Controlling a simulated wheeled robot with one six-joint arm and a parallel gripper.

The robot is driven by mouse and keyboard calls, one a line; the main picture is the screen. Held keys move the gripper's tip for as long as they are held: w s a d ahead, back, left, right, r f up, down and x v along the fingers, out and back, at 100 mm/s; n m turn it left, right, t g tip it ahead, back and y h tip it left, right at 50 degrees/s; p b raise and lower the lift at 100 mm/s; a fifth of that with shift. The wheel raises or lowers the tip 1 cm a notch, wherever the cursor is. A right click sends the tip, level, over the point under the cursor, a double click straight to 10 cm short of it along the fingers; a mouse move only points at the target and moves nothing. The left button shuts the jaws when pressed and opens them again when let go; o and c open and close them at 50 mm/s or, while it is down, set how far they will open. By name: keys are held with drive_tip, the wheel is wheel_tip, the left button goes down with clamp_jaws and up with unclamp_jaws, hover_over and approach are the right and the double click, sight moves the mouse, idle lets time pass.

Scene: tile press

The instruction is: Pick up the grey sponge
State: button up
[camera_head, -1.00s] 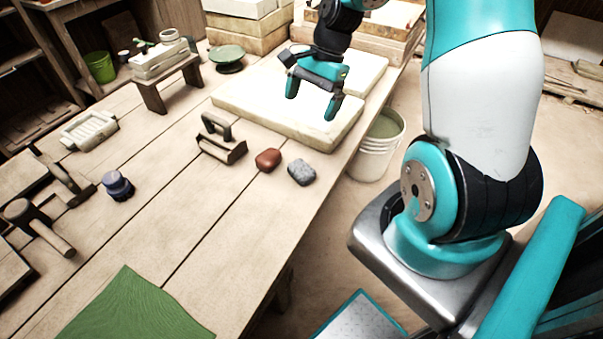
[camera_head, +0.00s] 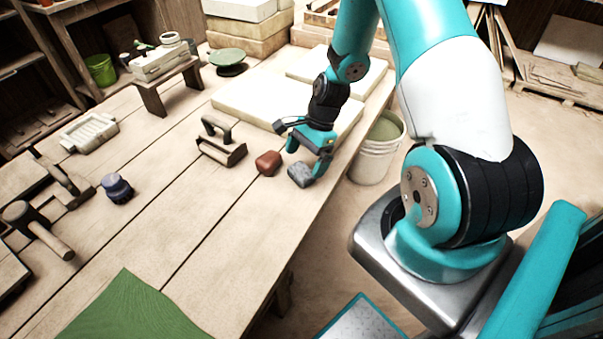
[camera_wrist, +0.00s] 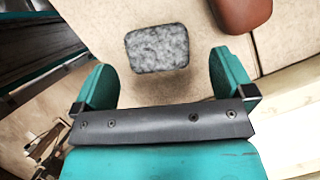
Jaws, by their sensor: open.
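The grey sponge (camera_head: 300,175) is a speckled, rounded block lying on the wooden table near its right edge. My gripper (camera_head: 306,158) is open above and just behind it, with one finger on each side of it in the head view. In the wrist view the sponge (camera_wrist: 157,48) lies ahead of the open gripper (camera_wrist: 160,80), roughly centred between the fingertips and a little beyond them. No contact with the sponge is visible. The gripper is empty.
A reddish-brown block (camera_head: 268,163) lies close to the left of the sponge; it also shows in the wrist view (camera_wrist: 242,12). A pale slab (camera_head: 250,103) lies behind. A white bucket (camera_head: 374,160) stands beyond the table edge.

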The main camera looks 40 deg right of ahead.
sight(302, 170)
drive_tip(key=x, duration=0.4)
drive_tip(key=shift+s+a, duration=0.1)
drive_tip(key=shift+s, duration=0.1)
drive_tip(key=c, duration=1)
drive_tip(key=shift+r, duration=0.15)
wheel_tip(302, 170, up, 20)
drive_tip(key=shift+f+p, duration=0.1)
drive_tip(key=shift+p, duration=0.6)
